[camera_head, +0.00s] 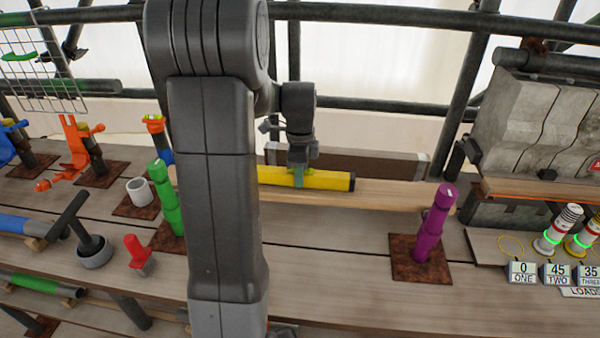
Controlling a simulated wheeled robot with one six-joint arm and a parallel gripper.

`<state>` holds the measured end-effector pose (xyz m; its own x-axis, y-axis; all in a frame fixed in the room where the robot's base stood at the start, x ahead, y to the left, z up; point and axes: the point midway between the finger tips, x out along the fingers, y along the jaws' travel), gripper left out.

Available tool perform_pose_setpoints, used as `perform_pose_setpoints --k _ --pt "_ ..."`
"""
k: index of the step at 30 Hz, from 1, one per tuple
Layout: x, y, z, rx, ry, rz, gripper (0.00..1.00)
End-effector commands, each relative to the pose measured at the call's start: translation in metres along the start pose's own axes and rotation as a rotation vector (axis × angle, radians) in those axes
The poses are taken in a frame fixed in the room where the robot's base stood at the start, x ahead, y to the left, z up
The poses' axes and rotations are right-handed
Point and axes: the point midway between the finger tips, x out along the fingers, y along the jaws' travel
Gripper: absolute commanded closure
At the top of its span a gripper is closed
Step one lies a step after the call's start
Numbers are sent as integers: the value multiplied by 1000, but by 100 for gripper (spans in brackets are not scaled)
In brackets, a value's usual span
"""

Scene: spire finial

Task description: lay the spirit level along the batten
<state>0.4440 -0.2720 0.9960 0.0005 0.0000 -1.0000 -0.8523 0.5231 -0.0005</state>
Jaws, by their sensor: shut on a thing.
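The spirit level (325,180) is a yellow bar with a dark end cap at its right. My gripper (299,176) is shut on it from above. The batten (395,195) is a long pale wooden strip running left to right. The level lies roughly parallel to the batten, over its left and middle part in the picture. I cannot tell whether it touches the batten or hangs just above it. My arm hides the level's left end and part of the batten.
A purple post (434,225) stands at the batten's right end, and a green post (166,198) stands left of my arm. A brown beam (375,164) lies behind. A grey cup (140,191), a red piece (138,254) and numbered displays (555,274) are nearby. Planks between the posts are mostly clear.

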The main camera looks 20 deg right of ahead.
Motion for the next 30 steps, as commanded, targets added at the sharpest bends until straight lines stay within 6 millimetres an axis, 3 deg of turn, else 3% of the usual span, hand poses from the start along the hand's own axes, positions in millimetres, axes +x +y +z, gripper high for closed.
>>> perform_pose_setpoints --k 2,3,6,17,20,30 --pt "0 0 0 0 0 -1 100" --pt "0 0 0 0 0 0 69" --pt "0 0 0 0 0 0 51" --pt "-6 0 0 0 0 -1 51" --pt "-19 -1 0 0 0 -4 51" --pt "-90 -1 0 0 0 -4 51"
